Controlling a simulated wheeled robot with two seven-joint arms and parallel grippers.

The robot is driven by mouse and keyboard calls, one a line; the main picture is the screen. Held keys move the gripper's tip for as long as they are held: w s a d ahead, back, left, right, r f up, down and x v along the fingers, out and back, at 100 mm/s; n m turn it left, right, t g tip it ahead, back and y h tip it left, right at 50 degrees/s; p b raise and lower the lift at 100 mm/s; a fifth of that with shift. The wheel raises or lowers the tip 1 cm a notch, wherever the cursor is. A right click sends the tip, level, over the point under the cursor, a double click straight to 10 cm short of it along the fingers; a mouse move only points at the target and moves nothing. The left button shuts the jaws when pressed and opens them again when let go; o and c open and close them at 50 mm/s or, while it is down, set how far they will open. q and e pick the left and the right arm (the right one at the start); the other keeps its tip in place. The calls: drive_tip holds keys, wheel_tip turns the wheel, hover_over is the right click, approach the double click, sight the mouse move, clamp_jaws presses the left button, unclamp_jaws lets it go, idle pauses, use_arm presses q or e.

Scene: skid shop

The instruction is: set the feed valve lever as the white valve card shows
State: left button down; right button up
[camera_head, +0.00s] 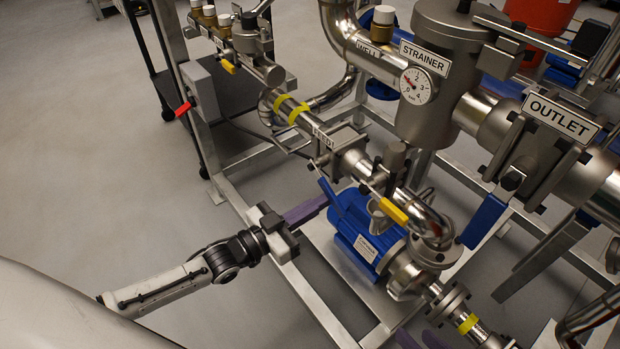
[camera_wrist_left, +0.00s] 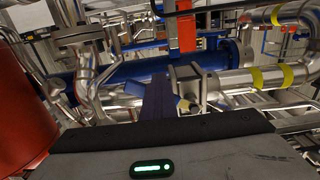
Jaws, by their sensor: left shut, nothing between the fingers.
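A blue lever grip (camera_head: 331,196) hangs below that label on a thin rod and looks like the feed valve lever. My left gripper (camera_head: 322,203) is shut and empty, its purple fingers close beside the blue grip; I cannot tell if they touch. In the left wrist view the shut fingers (camera_wrist_left: 158,98) point at the pipework. I cannot make out the white valve card.
A yellow-handled lever (camera_head: 393,212) and the blue pump (camera_head: 365,235) are right of my left gripper. Another blue lever (camera_head: 484,221) hangs below the OUTLET label (camera_head: 561,117). A red handle (camera_head: 183,109) is at left. The skid's steel frame runs beneath; floor at left is clear.

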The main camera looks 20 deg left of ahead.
sight(332, 199)
use_arm(q)
drive_tip(key=shift+s+d+r, duration=0.1)
drive_tip(key=shift+d, duration=0.1)
drive_tip(key=shift+r, duration=0.1)
drive_tip(key=shift+s+d+r+p, duration=0.15)
drive_tip(key=shift+d+r+p, duration=0.1)
drive_tip(key=shift+r+p, duration=0.3)
drive_tip(key=shift+s+d+r+p, duration=0.2)
drive_tip(key=shift+r+p, duration=0.15)
drive_tip(key=shift+p, duration=0.25)
drive_tip(key=shift+d+r, duration=0.2)
drive_tip(key=shift+f, duration=0.1)
drive_tip(key=shift+p, duration=0.3)
